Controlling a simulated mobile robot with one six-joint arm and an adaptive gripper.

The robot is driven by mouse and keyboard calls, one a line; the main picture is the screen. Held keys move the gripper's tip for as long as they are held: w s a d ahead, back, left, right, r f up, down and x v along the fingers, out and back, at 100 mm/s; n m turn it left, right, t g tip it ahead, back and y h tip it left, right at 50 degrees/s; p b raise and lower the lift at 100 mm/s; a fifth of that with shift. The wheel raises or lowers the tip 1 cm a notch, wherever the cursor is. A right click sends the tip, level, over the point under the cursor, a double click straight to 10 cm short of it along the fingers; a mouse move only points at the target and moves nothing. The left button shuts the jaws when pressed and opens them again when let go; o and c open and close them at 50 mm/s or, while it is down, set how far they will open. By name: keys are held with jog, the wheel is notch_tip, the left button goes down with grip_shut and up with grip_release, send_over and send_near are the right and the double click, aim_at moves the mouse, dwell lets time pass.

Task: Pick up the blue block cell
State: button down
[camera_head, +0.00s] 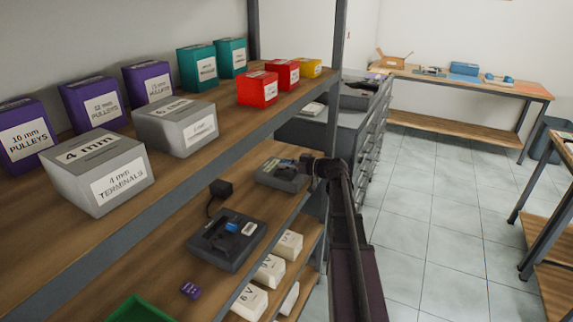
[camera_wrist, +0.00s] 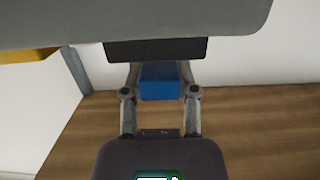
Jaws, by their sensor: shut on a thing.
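My gripper (camera_head: 309,163) is at the far end of the lower shelf in the head view, beside a grey device (camera_head: 281,176). In the wrist view my gripper (camera_wrist: 160,90) is shut on a blue block (camera_wrist: 160,82), held between its two fingers. In the head view I cannot make out the held block. A dark charger-like device (camera_head: 250,250) lies nearer on the same shelf, with a small blue piece (camera_head: 232,227) in its top. A small purple block (camera_head: 190,290) lies in front of it.
A black plug (camera_head: 221,188) with a cable lies behind the dark device. The upper shelf (camera_head: 210,145) holds several labelled bins. A grey post (camera_head: 336,80) stands close to my gripper.

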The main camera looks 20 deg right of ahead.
jog(key=shift+r+p, duration=0.35)
jog(key=shift+r, duration=0.4)
jog(key=s+a+r+p, duration=0.1)
jog(key=s+a, duration=0.2)
jog(key=s, duration=1.2)
jog(key=shift+s, duration=0.35)
jog(key=shift+a, duration=0.1)
notch_tip(320, 180, up, 2)
jog(key=shift+r+p, duration=0.2)
jog(key=shift+p, duration=1)
jog(key=shift+s, duration=0.1)
